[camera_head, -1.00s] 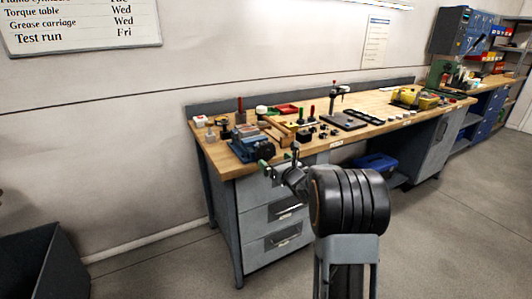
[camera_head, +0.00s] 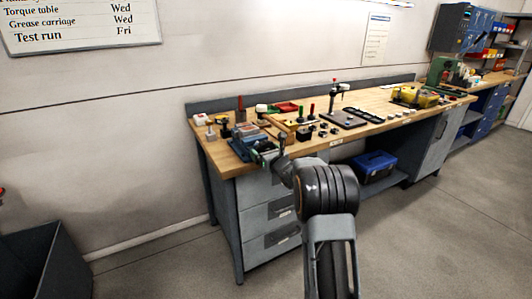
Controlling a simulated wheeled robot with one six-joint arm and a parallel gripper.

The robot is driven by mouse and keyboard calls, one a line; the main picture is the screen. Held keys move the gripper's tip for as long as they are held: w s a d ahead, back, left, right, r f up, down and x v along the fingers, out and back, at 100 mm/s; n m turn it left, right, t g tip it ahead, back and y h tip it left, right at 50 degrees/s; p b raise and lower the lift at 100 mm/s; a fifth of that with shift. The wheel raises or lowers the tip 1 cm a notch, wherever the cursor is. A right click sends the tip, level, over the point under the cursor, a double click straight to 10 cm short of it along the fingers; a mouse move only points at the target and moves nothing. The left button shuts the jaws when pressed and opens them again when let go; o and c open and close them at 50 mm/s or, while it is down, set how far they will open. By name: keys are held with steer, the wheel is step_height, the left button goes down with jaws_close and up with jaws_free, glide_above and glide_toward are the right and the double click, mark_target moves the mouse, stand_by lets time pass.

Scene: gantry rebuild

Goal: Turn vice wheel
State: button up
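The vice (camera_head: 242,132) is a small blue-grey block at the front left corner of the wooden workbench (camera_head: 375,103). Its wheel cannot be made out; my arm's end covers the front side of the vice. My gripper (camera_head: 264,149), with green parts at its end, is at the bench's front edge, overlapping the vice's front in the picture. Whether it touches the vice or wheel cannot be told. Its fingers are too small and covered to show whether they are open or shut.
Several small tools and blocks stand behind and right of the vice. A black tray (camera_head: 350,119) and a yellow machine (camera_head: 414,97) sit further right. Grey drawers (camera_head: 268,213) are below the vice. A blue toolbox (camera_head: 374,166) is on the lower shelf. The floor in front is clear.

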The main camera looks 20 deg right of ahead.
steer(key=c, duration=0.5)
steer(key=shift+f+m+b, duration=0.15)
steer(key=shift+m+b, duration=0.15)
steer(key=shift+b, duration=0.15)
